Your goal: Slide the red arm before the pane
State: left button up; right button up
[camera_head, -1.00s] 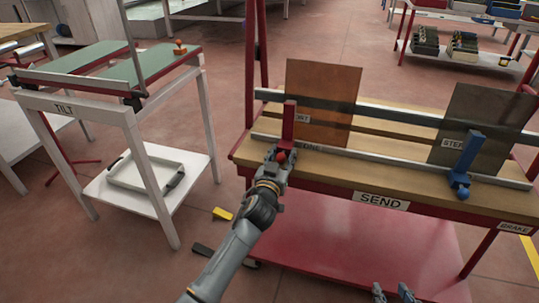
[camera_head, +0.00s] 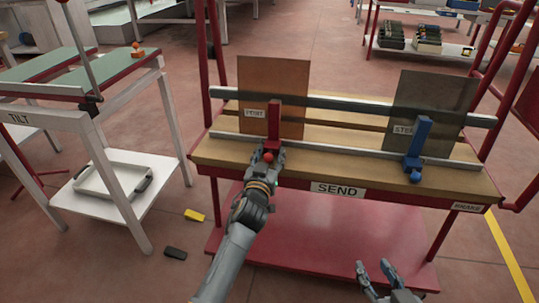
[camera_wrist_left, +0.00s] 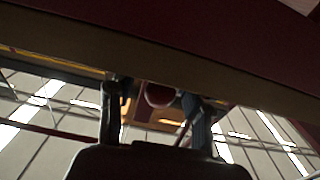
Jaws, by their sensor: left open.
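The red arm (camera_head: 274,122) stands upright on the cart's front rail, in front of the amber pane (camera_head: 288,80), roughly across the pane's middle. The pane stands upright behind it with the PORT label at its lower left. My left gripper (camera_head: 267,160) is open at the red knob at the arm's foot. In the left wrist view the red knob (camera_wrist_left: 158,94) sits between the two spread fingers, with gaps at its sides. My right gripper (camera_head: 376,272) is open and empty, low in front of the cart.
A blue arm (camera_head: 418,142) stands before a dark pane (camera_head: 440,92) at the right of the same rail. The SEND cart has a red lower shelf (camera_head: 310,235). The white TILT table (camera_head: 120,207) stands left. A yellow block (camera_head: 194,216) and black block (camera_head: 175,253) lie on the floor.

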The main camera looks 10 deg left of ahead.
pick_arm(q)
jog(key=shift+s+f, duration=0.15)
jog(key=shift+s, duration=0.15)
jog(key=s, duration=1.1)
jog(key=shift+s+a, duration=0.2)
jog(key=shift+a, duration=0.05)
